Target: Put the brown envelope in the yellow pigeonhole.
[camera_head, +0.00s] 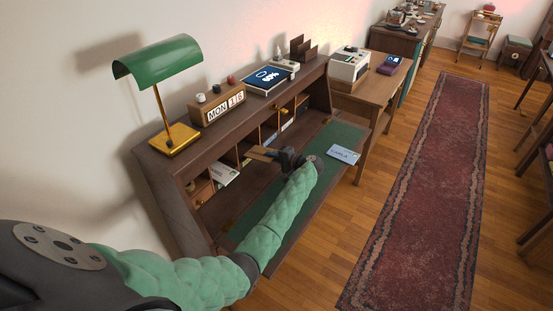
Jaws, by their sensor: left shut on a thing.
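My left gripper (277,155) reaches over the open writing desk from the front and is shut on the brown envelope (261,153). The envelope is held roughly flat, sticking out to the left of the fingers, in front of the desk's row of pigeonholes. The pigeonholes are small and dark, and the gripper and envelope cover some of them. I cannot tell for sure which one is yellow. Whether the envelope's tip is inside a pigeonhole is also unclear. My right gripper is not in view.
A pale blue envelope marked CABLE (343,154) lies on the green desk surface. White envelopes (223,174) stand in a left pigeonhole. A green lamp (160,60), a calendar block (222,107) and a tablet (267,79) stand on the desk top. A side table (375,91) stands beyond.

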